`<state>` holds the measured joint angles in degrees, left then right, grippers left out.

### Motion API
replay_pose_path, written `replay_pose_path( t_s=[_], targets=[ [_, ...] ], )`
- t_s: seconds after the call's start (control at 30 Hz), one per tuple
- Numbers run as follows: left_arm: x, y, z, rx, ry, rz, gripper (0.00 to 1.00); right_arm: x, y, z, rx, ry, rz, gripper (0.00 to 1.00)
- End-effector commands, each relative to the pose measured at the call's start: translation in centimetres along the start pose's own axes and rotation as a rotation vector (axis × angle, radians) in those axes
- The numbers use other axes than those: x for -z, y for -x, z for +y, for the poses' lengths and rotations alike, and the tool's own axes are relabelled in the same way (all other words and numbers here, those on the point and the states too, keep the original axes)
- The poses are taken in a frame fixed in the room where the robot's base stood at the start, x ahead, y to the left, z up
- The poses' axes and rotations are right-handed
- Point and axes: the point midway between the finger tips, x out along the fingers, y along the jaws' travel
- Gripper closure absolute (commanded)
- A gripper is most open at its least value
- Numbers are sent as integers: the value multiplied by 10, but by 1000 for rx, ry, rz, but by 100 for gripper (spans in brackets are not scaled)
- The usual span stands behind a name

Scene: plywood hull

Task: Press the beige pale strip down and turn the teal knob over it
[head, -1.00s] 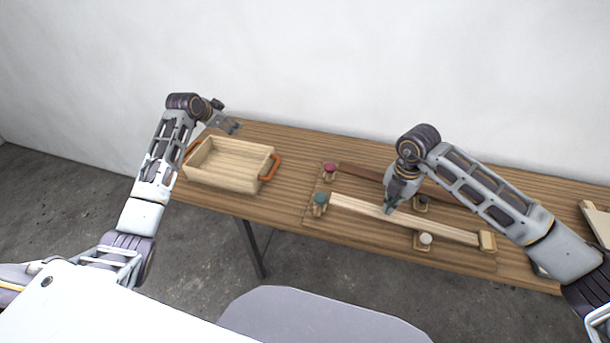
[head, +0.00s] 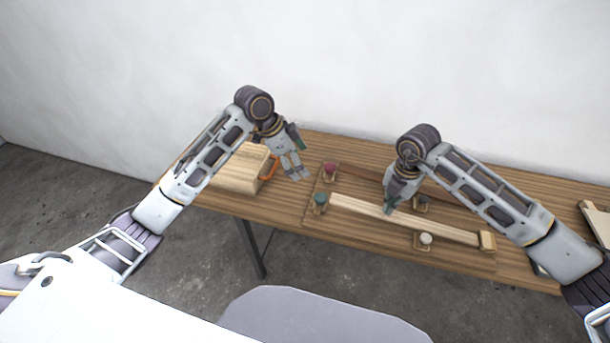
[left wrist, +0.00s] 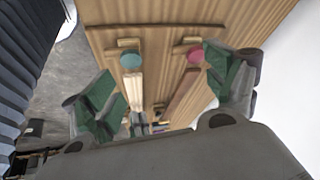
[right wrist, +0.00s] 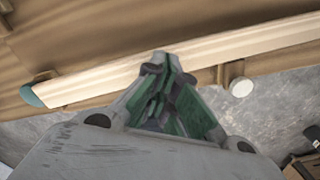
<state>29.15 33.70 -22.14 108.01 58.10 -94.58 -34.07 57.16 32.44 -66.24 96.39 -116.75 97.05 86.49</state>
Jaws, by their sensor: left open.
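The beige pale strip (head: 448,231) lies along the near side of a wooden base on the table, its right end at a wooden block. The teal knob (head: 320,198) stands at its left end; it also shows in the left wrist view (left wrist: 131,61). My right gripper (head: 389,210) is over the middle of the strip, fingertips together at it; in the right wrist view (right wrist: 160,60) they meet at the strip's edge. I cannot tell how firmly they touch. My left gripper (head: 298,174) is open and empty, above the table left of the knobs.
A crimson knob (head: 330,168) stands behind the teal one, by a dark brown strip (head: 360,172). A white knob (head: 425,239) and a dark knob (head: 422,199) sit near mid-base. A wooden tray (head: 236,180) with orange handles is at left, partly behind my left arm.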

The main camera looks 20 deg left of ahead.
Motion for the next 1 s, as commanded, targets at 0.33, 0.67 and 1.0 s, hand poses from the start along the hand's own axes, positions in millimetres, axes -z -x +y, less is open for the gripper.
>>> replay_pose_path(
  t_s=[0.33,0.67,1.0],
  targets=[
    [12,-5,58,-128,-97,-59,14,0,0,0,0,0,0,100],
    [13,-6,59,-132,-99,-61,14,0,0,0,0,0,0,100],
    [12,-18,61,-133,-98,-61,14,0,0,0,0,0,0,100]
  ],
)
